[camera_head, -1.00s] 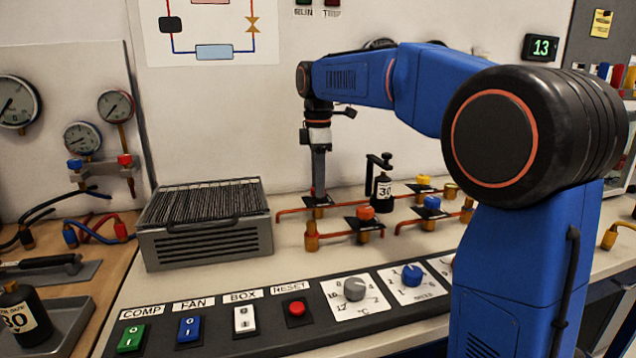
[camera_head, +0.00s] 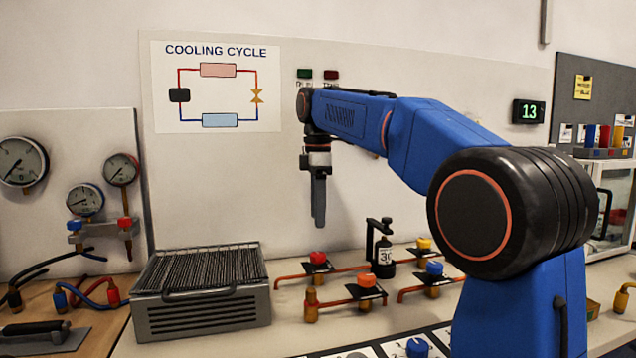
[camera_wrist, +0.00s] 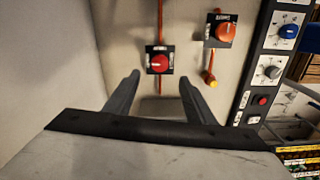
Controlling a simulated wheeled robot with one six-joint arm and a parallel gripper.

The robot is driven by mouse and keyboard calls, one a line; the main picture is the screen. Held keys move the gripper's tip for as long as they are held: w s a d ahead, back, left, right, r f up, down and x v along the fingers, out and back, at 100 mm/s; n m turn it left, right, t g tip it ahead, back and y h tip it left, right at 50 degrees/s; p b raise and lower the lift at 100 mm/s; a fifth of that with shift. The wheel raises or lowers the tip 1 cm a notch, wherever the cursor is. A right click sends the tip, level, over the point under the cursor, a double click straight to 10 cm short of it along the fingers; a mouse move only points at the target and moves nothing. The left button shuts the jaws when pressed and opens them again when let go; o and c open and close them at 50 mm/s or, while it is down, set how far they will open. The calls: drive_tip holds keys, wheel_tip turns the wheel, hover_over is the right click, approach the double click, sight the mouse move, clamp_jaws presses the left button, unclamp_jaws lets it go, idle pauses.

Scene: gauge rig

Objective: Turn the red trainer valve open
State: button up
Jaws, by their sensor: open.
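The red trainer valve (camera_head: 317,258) is a round red knob on a dark plate, set in an orange-red pipe on the bench panel. In the wrist view the red knob (camera_wrist: 158,62) lies just beyond the space between the fingertips. My gripper (camera_head: 318,224) points down above the red valve, clear of it, with visible space below the tips. In the wrist view my gripper (camera_wrist: 160,80) is open, with nothing between its fingers. The knob's exact turn angle is too small to read.
An orange valve (camera_head: 366,279) sits close in front, with blue (camera_head: 435,267) and yellow (camera_head: 424,243) valves to the right. A black bottle (camera_head: 383,258) marked 30 stands nearby. A grey finned unit (camera_head: 200,290) is at the left. The air around my gripper is clear.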

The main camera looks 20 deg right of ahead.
wheel_tip(320, 180, up, 8)
drive_tip(key=shift+f, duration=0.2)
drive_tip(key=shift+s, duration=0.1)
idle(0.3)
